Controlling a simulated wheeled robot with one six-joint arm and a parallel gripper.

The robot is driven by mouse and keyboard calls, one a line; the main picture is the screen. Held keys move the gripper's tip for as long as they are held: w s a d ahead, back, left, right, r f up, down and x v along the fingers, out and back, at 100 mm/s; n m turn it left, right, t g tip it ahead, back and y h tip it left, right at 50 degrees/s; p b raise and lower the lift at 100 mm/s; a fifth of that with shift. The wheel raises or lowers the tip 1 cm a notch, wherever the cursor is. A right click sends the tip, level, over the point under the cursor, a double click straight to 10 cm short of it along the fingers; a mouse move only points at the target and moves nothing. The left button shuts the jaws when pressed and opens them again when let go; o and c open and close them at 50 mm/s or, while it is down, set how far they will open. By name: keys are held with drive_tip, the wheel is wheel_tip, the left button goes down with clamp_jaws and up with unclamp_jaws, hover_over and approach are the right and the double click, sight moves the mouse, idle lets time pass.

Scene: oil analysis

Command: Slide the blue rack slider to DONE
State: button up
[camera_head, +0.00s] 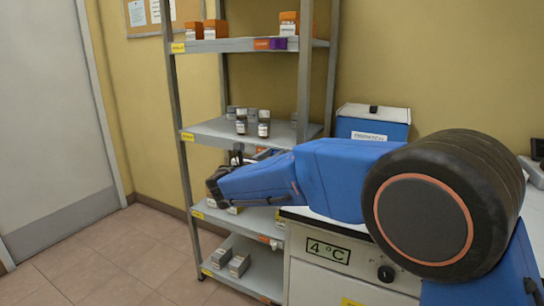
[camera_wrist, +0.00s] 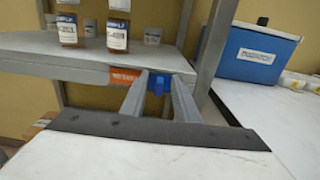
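The blue slider (camera_wrist: 158,85) is a small blue block on the front edge of a metal shelf (camera_wrist: 90,62) in the wrist view. An orange label (camera_wrist: 124,77) with white lettering, too blurred to read surely, lies just left of it. My gripper (camera_wrist: 160,80) points at this edge, with one finger on each side of the slider. The fingers look apart; I cannot tell whether they touch it. In the head view my blue arm covers this part of the shelf edge, and the slider is hidden.
Small bottles (camera_wrist: 117,30) stand on the shelf above the slider. A blue box (camera_wrist: 253,52) sits on a white top to the right. In the head view the shelving post (camera_head: 304,80) rises close beside my arm. The cabinet (camera_head: 335,275) with a 4°C display stands below.

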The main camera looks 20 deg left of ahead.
clamp_jaws()
drive_tip(key=shift+a, duration=0.1)
idle(1.2)
